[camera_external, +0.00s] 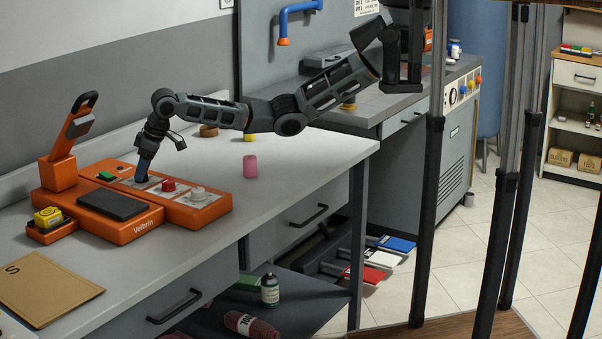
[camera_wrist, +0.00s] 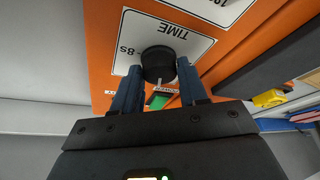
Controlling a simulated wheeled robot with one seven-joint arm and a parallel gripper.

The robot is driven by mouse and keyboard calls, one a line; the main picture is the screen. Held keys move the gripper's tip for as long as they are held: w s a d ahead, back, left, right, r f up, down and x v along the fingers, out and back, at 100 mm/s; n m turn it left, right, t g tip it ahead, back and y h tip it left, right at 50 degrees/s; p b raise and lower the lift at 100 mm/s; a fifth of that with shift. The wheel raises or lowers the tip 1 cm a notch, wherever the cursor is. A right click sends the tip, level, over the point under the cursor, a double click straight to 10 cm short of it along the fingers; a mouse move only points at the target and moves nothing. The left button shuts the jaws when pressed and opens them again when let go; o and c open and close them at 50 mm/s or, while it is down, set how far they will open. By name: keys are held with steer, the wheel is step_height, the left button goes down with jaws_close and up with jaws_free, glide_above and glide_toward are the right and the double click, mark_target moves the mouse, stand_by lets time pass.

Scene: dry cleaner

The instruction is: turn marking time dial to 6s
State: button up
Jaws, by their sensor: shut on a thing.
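The orange marking machine (camera_external: 190,214) labelled Velbrin stands on the grey counter. In the wrist view its time dial (camera_wrist: 159,60) is a round black knob on a white plate marked TIME (camera_wrist: 180,35), with "8s" readable on the plate. My gripper (camera_external: 142,178) points down at the machine's control panel. In the wrist view its two blue fingers (camera_wrist: 158,85) stand on either side of the black dial and are shut on it. The dial's pointer and the 6s mark cannot be made out. In the external view my gripper hides the dial.
A red knob (camera_external: 168,185) and a pale knob (camera_external: 198,193) sit beside my gripper on the panel. A green button (camera_external: 106,176) is to its left. A raised orange lever arm (camera_external: 75,128) stands at the machine's left. A pink spool (camera_external: 250,166) stands on the counter.

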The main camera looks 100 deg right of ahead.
mark_target(148, 184)
steer(key=m, duration=0.1)
steer(key=m+h+p, duration=0.1)
steer(key=m, duration=0.1)
steer(key=m+p, duration=0.1)
steer(key=shift+a+m+g+h, duration=0.25)
steer(key=shift+m+g+h, duration=0.05)
steer(key=shift+g, duration=0.1)
steer(key=m+g+h+b, duration=0.1)
steer(key=m, duration=0.3)
steer(key=shift+w+m, duration=0.15)
steer(key=shift+m, duration=0.15)
steer(key=o, duration=1)
steer(key=v, duration=0.7)
steer(key=shift+a+r+b, duration=0.2)
steer(key=shift+r+b, duration=0.1)
steer(key=shift+r, duration=0.05)
